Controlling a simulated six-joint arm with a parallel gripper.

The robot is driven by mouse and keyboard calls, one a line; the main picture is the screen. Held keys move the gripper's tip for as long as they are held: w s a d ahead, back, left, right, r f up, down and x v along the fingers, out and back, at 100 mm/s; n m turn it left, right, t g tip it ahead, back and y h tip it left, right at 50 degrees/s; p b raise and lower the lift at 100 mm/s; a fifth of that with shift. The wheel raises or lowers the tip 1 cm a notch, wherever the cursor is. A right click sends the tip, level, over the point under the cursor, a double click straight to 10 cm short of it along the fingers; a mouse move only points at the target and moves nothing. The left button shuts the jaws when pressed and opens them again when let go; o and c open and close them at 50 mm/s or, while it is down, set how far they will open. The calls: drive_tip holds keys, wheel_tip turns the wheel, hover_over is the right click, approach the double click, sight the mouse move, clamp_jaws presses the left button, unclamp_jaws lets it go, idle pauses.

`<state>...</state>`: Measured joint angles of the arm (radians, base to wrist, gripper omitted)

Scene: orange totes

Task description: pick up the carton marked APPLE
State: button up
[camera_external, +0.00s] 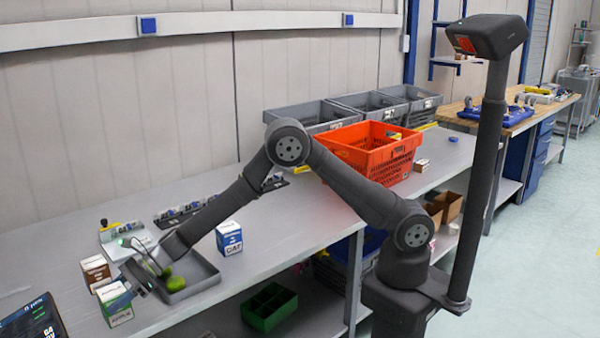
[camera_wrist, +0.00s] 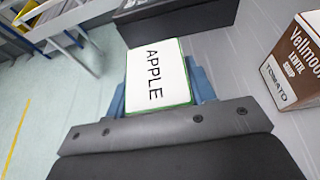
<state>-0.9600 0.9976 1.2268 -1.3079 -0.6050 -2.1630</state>
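The carton marked APPLE (camera_wrist: 157,76) fills the middle of the wrist view, with its white face and green edges toward the camera. In the external view it is the white and green carton (camera_external: 116,304) near the table's front edge. My gripper (camera_wrist: 160,92) has its blue fingers on either side of the carton, very close to it. Whether they press on it is not clear. In the external view my gripper (camera_external: 136,276) is low beside the carton; its fingertips are hard to make out.
A brown and white carton marked TOMATO (camera_wrist: 293,65) stands to the right in the wrist view. In the external view, a grey tray (camera_external: 205,282) with green items and a blue and white carton (camera_external: 229,238) are nearby. An orange tote (camera_external: 372,155) stands farther back.

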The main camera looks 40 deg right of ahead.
drive_tip(key=c, duration=0.5)
drive_tip(key=shift+o, duration=0.2)
drive_tip(key=shift+r, duration=0.1)
drive_tip(key=shift+r, duration=0.1)
